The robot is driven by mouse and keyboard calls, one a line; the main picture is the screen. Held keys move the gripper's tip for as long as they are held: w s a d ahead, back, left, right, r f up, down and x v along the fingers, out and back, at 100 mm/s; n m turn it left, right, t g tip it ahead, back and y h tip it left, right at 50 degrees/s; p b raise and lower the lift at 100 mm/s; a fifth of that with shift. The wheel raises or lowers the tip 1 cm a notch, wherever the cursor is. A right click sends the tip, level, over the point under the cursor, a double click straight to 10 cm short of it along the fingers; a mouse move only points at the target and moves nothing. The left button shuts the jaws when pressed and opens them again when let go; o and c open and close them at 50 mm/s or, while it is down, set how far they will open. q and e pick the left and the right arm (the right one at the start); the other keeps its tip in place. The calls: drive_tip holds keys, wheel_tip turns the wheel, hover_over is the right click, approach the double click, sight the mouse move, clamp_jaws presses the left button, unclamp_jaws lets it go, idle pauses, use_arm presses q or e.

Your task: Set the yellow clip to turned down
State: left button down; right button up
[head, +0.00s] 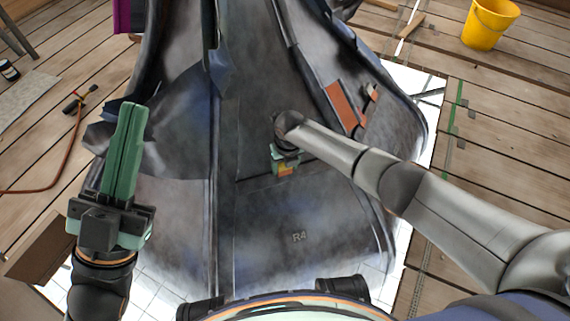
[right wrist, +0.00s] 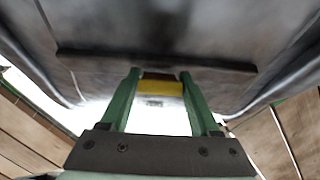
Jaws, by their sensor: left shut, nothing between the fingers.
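The yellow clip (right wrist: 170,89) shows in the right wrist view, with a brown strip along its upper edge, close to the large dark grey spire surface. My right gripper (right wrist: 160,87) has its two green fingers spread, one on each side of the clip. I cannot tell whether they touch it. In the head view my right gripper (head: 285,166) is at the middle of the spire face, and wrist and fingers mostly hide the clip. My left gripper (head: 127,106) is shut and empty, pointing up at the left of the spire.
The dark spire (head: 265,215) fills the middle, with raised ribs and an orange-brown panel (head: 345,107) at the right. A yellow bucket (head: 490,23) stands far right on the plank floor. A tool with a red hose (head: 80,99) lies at the left.

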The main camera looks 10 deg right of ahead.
drive_tip(key=o, duration=0.3)
use_arm(q)
wheel_tip(320, 180, up, 9)
drive_tip(key=a+p, duration=0.1)
drive_tip(key=p, duration=0.6)
drive_tip(key=shift+s+f+t+p, duration=0.2)
drive_tip(key=shift+t+p, duration=0.1)
drive_tip(key=shift+p, duration=0.05)
use_arm(e)
drive_tip(key=r, duration=0.4)
drive_tip(key=s+r, duration=0.1)
drive_tip(key=r, duration=0.3)
drive_tip(key=s+r, duration=0.1)
drive_tip(key=r, duration=0.3)
drive_tip(key=shift+d+r, duration=0.15)
drive_tip(key=shift+r, duration=0.05)
use_arm(q)
drive_tip(key=shift+f, duration=0.1)
